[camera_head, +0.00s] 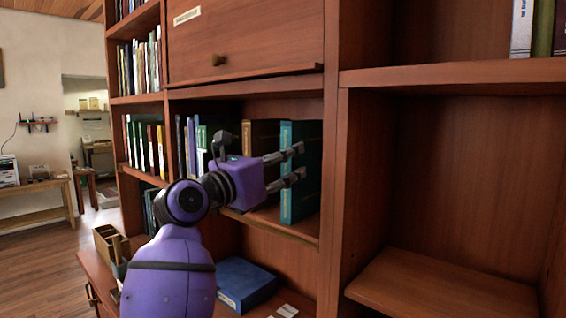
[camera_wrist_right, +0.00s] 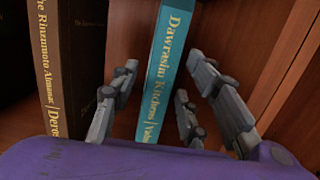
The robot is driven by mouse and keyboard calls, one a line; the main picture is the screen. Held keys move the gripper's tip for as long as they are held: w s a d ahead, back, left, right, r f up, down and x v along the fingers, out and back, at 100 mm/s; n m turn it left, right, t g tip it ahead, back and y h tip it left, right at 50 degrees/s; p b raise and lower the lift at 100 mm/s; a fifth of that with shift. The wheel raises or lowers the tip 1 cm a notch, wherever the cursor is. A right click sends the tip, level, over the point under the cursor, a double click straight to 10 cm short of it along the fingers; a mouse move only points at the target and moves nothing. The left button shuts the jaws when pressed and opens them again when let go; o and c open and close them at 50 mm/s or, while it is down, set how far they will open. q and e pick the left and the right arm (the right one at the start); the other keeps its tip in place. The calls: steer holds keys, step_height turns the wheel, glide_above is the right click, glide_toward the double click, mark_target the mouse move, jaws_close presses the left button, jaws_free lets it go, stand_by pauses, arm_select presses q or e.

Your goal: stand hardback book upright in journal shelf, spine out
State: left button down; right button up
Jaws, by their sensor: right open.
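A teal hardback book (camera_head: 303,200) stands upright at the right end of the middle shelf (camera_head: 309,229), its spine facing out. In the right wrist view the teal book (camera_wrist_right: 165,65) shows gold lettering on its spine and leans slightly in the picture. My right gripper (camera_head: 300,160) is open in front of it. In the wrist view its fingers (camera_wrist_right: 162,78) are on both sides of the spine, with gaps visible; whether any finger touches the cover I cannot tell. My left gripper is not in view.
A dark brown book (camera_wrist_right: 72,50) stands left of the teal one, with a gap between. The shelf's right side wall (camera_wrist_right: 270,40) is close to my fingers. A blue book or box (camera_head: 245,283) lies on the lower ledge. A wooden holder (camera_head: 110,245) stands further left.

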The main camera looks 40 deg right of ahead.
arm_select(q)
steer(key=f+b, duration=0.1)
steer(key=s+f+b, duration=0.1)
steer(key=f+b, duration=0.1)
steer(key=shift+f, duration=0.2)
arm_select(e)
steer(key=a+f, duration=0.1)
steer(key=a, duration=1.1)
steer(key=shift+s+f, duration=0.25)
steer(key=shift+s, duration=0.2)
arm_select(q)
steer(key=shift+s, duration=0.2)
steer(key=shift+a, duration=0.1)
